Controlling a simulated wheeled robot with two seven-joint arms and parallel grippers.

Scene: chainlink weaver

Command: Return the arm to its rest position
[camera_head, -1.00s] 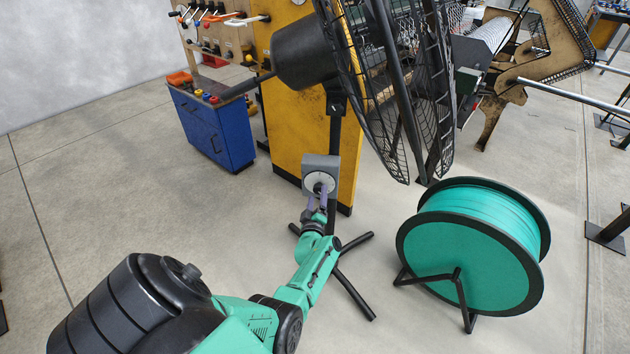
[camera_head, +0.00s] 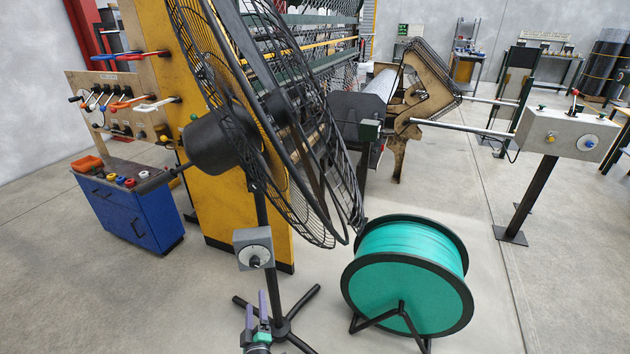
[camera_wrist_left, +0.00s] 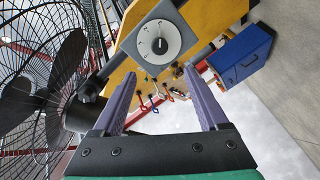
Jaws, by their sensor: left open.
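My left gripper (camera_head: 263,305) shows at the bottom of the head view, below the fan's control box (camera_head: 253,248). Its purple fingers are apart and hold nothing. In the left wrist view the gripper (camera_wrist_left: 155,90) is open, with the grey control box and its white dial (camera_wrist_left: 159,41) beyond the fingertips, apart from them. The black pedestal fan (camera_head: 222,140) stands above and behind the gripper in the head view. My right gripper is not in either view.
A teal wire spool (camera_head: 405,300) on a black stand is at right of the fan. The fan's tripod feet (camera_head: 300,300) spread over the floor. A blue cabinet (camera_head: 130,215) and yellow machine panel (camera_head: 215,190) stand behind. Open floor lies at left.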

